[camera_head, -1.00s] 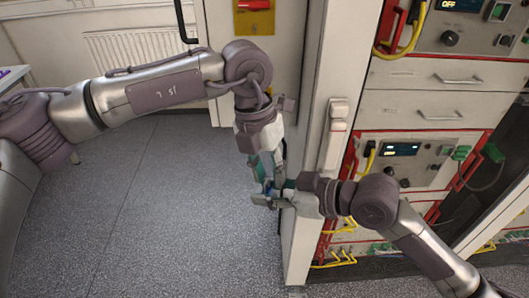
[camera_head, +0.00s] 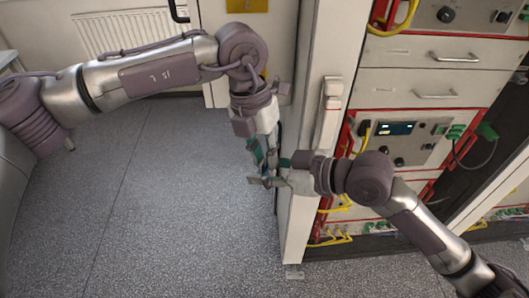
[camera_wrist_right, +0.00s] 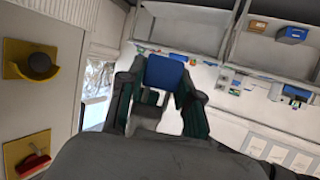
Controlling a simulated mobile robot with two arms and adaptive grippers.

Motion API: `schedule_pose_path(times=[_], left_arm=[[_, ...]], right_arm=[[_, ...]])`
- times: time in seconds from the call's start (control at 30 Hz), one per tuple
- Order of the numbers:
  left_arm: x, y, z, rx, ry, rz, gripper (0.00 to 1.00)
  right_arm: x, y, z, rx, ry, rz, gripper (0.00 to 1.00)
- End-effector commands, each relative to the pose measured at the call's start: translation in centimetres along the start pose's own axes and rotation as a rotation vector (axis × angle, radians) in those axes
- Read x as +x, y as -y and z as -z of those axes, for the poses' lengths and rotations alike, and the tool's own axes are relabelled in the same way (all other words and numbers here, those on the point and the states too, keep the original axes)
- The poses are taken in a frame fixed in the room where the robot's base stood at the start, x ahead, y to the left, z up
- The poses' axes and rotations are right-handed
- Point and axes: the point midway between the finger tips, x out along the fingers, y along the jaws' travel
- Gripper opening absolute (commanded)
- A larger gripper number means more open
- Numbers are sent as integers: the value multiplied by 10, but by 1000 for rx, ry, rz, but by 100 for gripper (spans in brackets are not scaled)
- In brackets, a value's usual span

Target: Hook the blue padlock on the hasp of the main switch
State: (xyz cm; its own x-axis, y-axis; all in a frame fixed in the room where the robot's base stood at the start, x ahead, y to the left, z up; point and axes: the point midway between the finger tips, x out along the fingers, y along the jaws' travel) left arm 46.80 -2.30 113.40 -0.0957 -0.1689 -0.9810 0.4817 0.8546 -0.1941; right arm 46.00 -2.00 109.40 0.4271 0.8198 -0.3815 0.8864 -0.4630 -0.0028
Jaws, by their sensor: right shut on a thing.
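The blue padlock (camera_wrist_right: 165,72) shows in the right wrist view, between the fingertips of my right gripper (camera_wrist_right: 160,100), which is shut on it. Its shackle cannot be made out. In the head view my right gripper (camera_head: 268,181) reaches left past the cabinet's edge. My left gripper (camera_head: 262,160) hangs down close to it, and the two overlap in the picture. The left jaw's opening cannot be told, and the padlock is not distinct there. No hasp can be made out.
A pale cabinet edge (camera_head: 303,228) stands beside my right gripper. The instrument rack (camera_head: 408,88) with yellow cables is behind my right arm. A radiator (camera_head: 120,33) is at the back left. The grey floor (camera_head: 150,215) is clear. In the wrist view, shelves (camera_wrist_right: 185,28) are behind the padlock.

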Motion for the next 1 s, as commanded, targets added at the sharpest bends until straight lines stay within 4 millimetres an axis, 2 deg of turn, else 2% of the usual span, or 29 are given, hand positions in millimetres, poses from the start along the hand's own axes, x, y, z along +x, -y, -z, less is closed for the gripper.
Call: schedule_pose_path(times=[0.33,0.47,0.57,1.0], left_arm=[[-1,0,0,-1,1,0,33],[-7,0,-1,-2,2,-1,33],[-20,0,-1,-2,4,0,33],[-99,0,0,-1,2,0,33]], right_arm=[[0,0,0,0,0,-1,0],[0,0,0,0,0,-1,0],[0,0,0,0,-1,-1,0],[0,0,0,0,-1,-1,0]])
